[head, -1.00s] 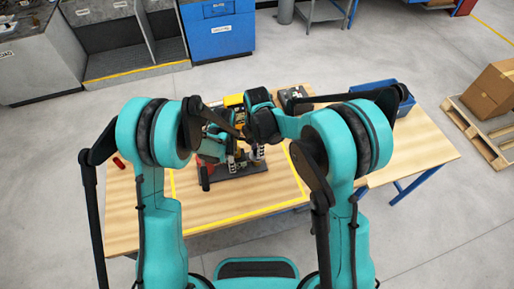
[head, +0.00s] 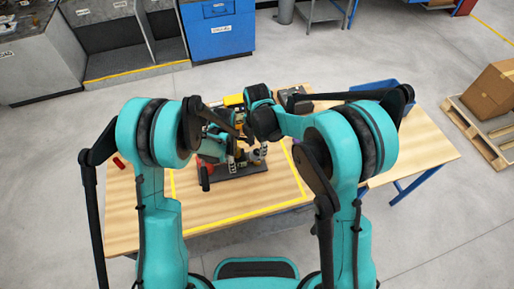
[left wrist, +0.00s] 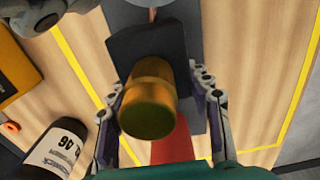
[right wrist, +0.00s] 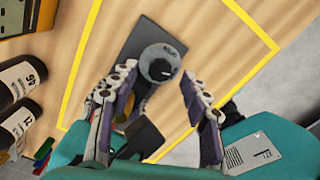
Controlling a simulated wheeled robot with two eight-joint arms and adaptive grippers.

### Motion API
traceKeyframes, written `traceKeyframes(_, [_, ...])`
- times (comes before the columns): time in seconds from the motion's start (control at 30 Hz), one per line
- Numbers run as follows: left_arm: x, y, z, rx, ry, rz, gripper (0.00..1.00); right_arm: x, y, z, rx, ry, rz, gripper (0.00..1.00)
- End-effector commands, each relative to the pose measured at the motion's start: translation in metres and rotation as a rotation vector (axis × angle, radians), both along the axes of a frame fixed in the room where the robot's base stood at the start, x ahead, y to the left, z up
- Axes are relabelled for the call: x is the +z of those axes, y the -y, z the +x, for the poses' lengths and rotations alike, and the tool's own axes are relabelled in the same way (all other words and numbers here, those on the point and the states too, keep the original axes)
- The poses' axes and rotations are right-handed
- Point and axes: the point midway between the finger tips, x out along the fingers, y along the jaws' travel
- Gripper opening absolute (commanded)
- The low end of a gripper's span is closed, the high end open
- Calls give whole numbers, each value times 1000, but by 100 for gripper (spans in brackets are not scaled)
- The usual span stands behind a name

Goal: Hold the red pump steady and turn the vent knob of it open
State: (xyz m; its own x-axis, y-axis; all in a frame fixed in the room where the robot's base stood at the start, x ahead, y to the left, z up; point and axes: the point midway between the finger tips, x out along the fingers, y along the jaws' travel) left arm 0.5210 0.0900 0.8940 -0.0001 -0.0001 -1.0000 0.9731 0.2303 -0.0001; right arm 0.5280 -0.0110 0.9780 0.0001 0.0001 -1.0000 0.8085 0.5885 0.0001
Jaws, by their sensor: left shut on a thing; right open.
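The pump stands on a dark base plate (head: 243,171) on the table. Its red part (head: 210,150) shows in the head view, partly hidden by my arms; red also shows low in the left wrist view (left wrist: 172,146). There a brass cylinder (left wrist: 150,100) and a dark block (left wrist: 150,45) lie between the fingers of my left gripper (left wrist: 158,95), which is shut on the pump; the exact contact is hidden. A round grey knob with a pale mark (right wrist: 158,66) shows in the right wrist view. My right gripper (right wrist: 158,80) is open around or just short of it, not visibly touching.
Yellow tape (head: 250,216) outlines the work area on the wooden table. Black bottles with white labels (right wrist: 22,75) and a yellow item (left wrist: 15,70) stand beside the pump. A blue bin (head: 372,86) is at the back right. The table's front part is clear.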

Motion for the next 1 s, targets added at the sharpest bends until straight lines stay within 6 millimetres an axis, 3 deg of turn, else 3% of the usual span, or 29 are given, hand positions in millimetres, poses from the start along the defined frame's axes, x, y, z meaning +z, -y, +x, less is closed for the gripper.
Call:
traceKeyframes(0.3, [0,0,0,0,0,0,0,68,0,0,0,0,0,47])
traceKeyframes(0.5, [0,0,0,0,0,0,0,98,0,0,0,0,0,47])
traceKeyframes(0.67, [0,0,0,0,0,0,0,107,0,0,0,0,0,47])
traceKeyframes(1.0, [0,0,0,0,0,0,0,107,0,0,-11,-1,1,47])
